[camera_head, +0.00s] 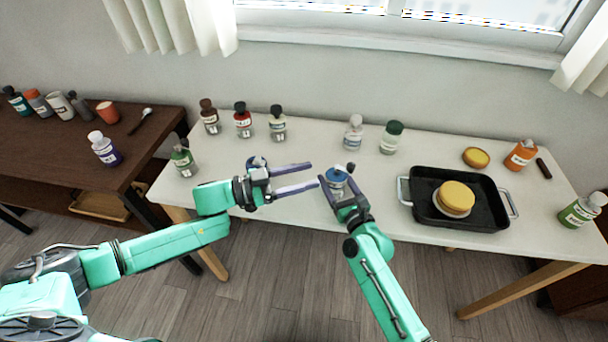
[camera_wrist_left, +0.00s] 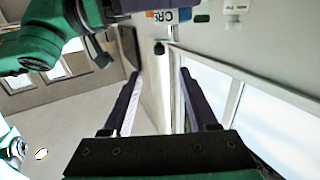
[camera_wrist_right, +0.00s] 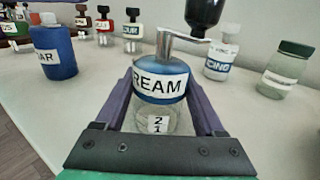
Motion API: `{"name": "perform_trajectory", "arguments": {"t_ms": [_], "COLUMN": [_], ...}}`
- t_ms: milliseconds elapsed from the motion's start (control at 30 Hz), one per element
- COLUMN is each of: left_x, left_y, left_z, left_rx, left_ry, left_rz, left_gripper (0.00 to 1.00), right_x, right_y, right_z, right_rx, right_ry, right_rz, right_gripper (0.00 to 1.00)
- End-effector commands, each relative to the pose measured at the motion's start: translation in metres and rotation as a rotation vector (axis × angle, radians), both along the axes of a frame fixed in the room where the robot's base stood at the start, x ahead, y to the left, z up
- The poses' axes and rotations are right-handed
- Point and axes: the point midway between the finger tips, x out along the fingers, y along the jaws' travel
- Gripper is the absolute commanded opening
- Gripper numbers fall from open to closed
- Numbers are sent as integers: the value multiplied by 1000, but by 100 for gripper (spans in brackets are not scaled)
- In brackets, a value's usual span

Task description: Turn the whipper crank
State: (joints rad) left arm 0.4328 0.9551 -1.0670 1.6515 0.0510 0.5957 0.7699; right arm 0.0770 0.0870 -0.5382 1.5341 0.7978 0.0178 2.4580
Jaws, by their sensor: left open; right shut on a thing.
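The whipper (camera_head: 336,181) is a clear jar with a blue band and a grey metal crank (camera_wrist_right: 180,42) on top. It stands upright near the front middle of the white table. The right wrist view shows its "CREAM" label (camera_wrist_right: 160,84). My right gripper (camera_wrist_right: 160,110) is shut around the jar from the front, one finger on each side. The crank arm points right in that view. My left gripper (camera_head: 313,175) is open and empty, its fingers pointing right, just left of the whipper. In the left wrist view nothing shows between its fingers (camera_wrist_left: 158,85).
A blue jar (camera_wrist_right: 52,50) stands left of the whipper, partly hidden behind my left gripper in the head view. Several bottles line the back, including a green-capped one (camera_head: 391,138). A black tray (camera_head: 478,187) with a yellow-topped round item (camera_head: 456,195) is on the right.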

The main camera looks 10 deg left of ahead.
Motion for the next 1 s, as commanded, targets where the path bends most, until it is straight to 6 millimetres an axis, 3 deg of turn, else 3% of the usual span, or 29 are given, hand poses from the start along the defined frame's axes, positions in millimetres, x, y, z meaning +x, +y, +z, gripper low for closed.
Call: {"name": "perform_trajectory", "arguments": {"t_ms": [467,633,767,867,1000], "left_x": [-1,-21,-39,-42,-42], "left_y": [-2,-40,-68,-64,-42], "left_z": [-1,-6,-4,-2,-7], "left_rx": [-2,-35,-65,-56,-15], "left_ry": [0,-6,-21,-20,-5], "left_rz": [-1,20,133,269,419], "left_gripper": [59,59,59,59,59], "right_x": [0,0,0,0,0], "right_y": [0,0,0,0,0], "right_z": [-1,-1,-1,-1,-1], "right_rx": [0,0,-1,-1,-1], "right_ry": [1,1,2,2,2], "right_rz": [0,0,0,0,0], "right_gripper": [9,9,9,9,9]}}
